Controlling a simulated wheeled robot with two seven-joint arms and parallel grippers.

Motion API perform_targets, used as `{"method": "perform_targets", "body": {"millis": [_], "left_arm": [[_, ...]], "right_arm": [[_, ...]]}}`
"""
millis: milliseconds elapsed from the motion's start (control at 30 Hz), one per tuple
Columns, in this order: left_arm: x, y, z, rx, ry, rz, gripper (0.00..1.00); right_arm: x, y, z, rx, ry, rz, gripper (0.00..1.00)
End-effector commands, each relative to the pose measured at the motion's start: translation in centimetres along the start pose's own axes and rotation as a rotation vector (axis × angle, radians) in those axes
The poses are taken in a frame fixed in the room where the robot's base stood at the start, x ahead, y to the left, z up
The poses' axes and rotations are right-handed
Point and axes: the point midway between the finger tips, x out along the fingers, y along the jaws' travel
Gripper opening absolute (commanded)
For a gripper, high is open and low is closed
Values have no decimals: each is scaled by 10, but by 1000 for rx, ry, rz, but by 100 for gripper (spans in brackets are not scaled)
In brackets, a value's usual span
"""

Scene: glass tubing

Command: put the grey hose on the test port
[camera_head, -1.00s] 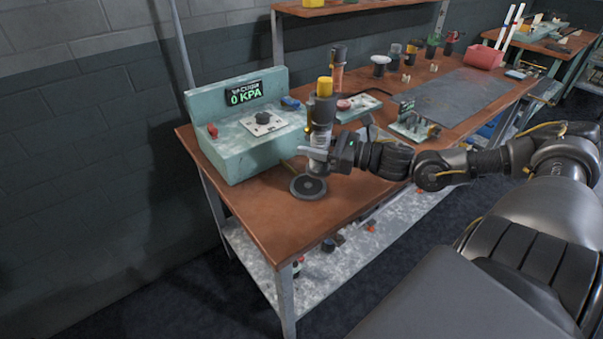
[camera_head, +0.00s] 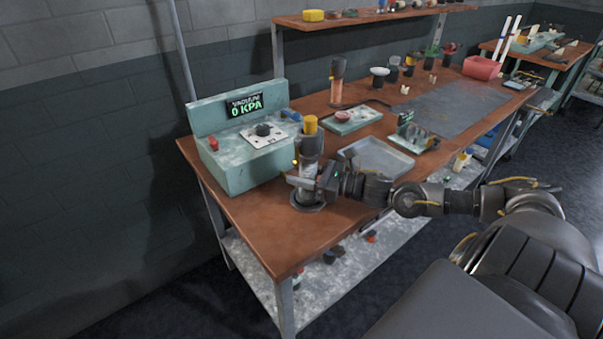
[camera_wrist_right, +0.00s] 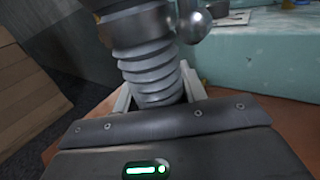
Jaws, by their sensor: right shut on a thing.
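My right gripper (camera_head: 302,184) is shut on the grey hose (camera_head: 309,148), an upright ribbed piece with a yellow top. In the right wrist view its grey ribs (camera_wrist_right: 151,70) sit between the pale fingers, with a metal collar and a ball-ended side part above. A dark round base (camera_head: 308,206) is under the hose; whether they touch is unclear. The teal vacuum unit (camera_head: 235,167) stands to the left, its display reading 0 KPA. A white plate with a dark round fitting (camera_head: 264,130) is on it. I cannot tell which fitting is the test port. My left gripper is out of view.
The brown bench (camera_head: 262,222) is clear at its front corner. A grey tray (camera_head: 378,158) lies right of the hose. A teal block with a red round part (camera_head: 343,116) and an orange and dark cylinder (camera_head: 337,82) stand behind. A shelf spans the back.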

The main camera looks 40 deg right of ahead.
Motion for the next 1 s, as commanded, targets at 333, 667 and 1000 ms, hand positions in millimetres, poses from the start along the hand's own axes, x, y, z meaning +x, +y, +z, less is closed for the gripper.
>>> {"method": "perform_targets", "body": {"millis": [333, 667, 1000], "left_arm": [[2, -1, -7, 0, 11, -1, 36], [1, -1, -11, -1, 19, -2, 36], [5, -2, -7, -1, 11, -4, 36]], "right_arm": [[0, 0, -2, 0, 1, 0, 57], [0, 0, -1, 0, 1, 0, 64], [-29, 1, -3, 1, 9, 2, 64]]}}
